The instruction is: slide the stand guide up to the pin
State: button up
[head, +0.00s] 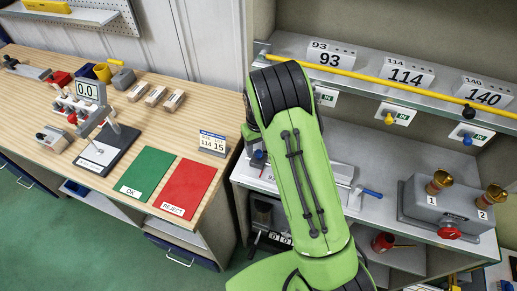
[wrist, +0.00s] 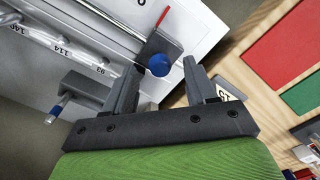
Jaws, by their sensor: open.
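My gripper (wrist: 163,68) is open. In the wrist view a round blue knob on a dark grey block (wrist: 178,42) with a red strip shows between its fingertips; the block looks like the stand guide. I cannot tell whether either finger touches it. A blue-tipped rod (wrist: 53,114) by another grey block (wrist: 84,88) lies left of the fingers; it may be the pin, but I cannot be sure. In the head view a blue handle (head: 372,193) shows right of my arm and a small blue knob (head: 259,155) left of it. My arm hides my gripper there.
A rail (wrist: 80,52) marked 93, 114 and 140 runs along the wrapper bench. A grey unit (head: 440,208) with brass knobs stands at right. A yellow bar (head: 380,80) crosses the shelf above. The wooden table (head: 60,85) at left holds green (head: 145,173) and red (head: 186,188) mats.

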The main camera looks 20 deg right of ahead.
jog(key=shift+w+f, duration=0.1)
jog(key=shift+f, duration=0.65)
grip_shut()
jog(key=shift+s+d, duration=0.25)
jog(key=shift+d, duration=0.05)
jog(key=s+d+b, duration=0.1)
jog(key=s+d, duration=0.1)
jog(key=d, duration=0.2)
jog(key=s+d+b, duration=0.1)
jog(key=s+d, duration=0.2)
jog(key=s+d+b, duration=0.1)
jog(key=s+d, duration=0.2)
jog(key=d, duration=0.1)
jog(key=shift+s+d+r, duration=0.1)
jog(key=shift+s+d, duration=0.15)
jog(key=shift+d, duration=0.1)
jog(key=shift+a, duration=0.1)
grip_release()
